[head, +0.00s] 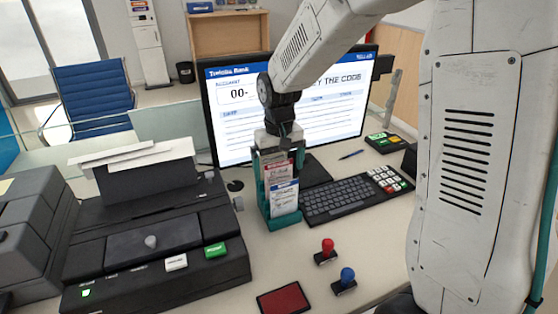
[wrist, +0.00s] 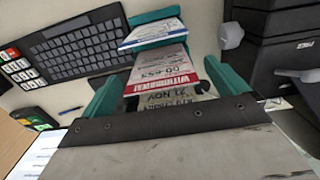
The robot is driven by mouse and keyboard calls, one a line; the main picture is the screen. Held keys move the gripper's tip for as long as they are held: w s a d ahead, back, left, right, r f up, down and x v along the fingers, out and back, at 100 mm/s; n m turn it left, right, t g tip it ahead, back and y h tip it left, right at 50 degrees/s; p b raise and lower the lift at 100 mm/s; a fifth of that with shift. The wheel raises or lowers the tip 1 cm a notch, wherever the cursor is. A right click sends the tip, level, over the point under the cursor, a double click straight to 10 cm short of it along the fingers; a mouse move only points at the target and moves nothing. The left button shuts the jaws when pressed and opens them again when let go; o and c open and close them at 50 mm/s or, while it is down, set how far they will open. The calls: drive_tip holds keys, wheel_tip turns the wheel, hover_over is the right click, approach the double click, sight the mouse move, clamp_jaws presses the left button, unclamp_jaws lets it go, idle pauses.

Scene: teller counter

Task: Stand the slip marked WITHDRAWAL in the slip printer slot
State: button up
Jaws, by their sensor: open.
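The slip marked WITHDRAWAL (wrist: 163,62), pale with a red band, stands in a teal slip rack (head: 286,221) in front of the monitor. It also shows in the head view (head: 279,172). A blue-banded slip (wrist: 153,33) stands in front of it and another slip (wrist: 160,98) behind it. My gripper (wrist: 165,82) is open, its teal fingers on either side of the slips, pointing down at the rack. Whether a finger touches the slip cannot be told. The black slip printer (head: 150,243) is at the left in the head view; its slot is hard to make out.
A keyboard (head: 338,198) lies right of the rack, with the monitor (head: 235,115) behind. A red-handled stamp (head: 327,249), a blue-handled stamp (head: 347,278) and a red ink pad (head: 283,298) are in front. Some counter between rack and printer is free.

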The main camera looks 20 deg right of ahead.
drive_tip(key=c, duration=1)
drive_tip(key=o, duration=0.4)
drive_tip(key=shift+c, duration=1.5)
wheel_tip(320, 180, up, 12)
drive_tip(key=shift+f, duration=0.2)
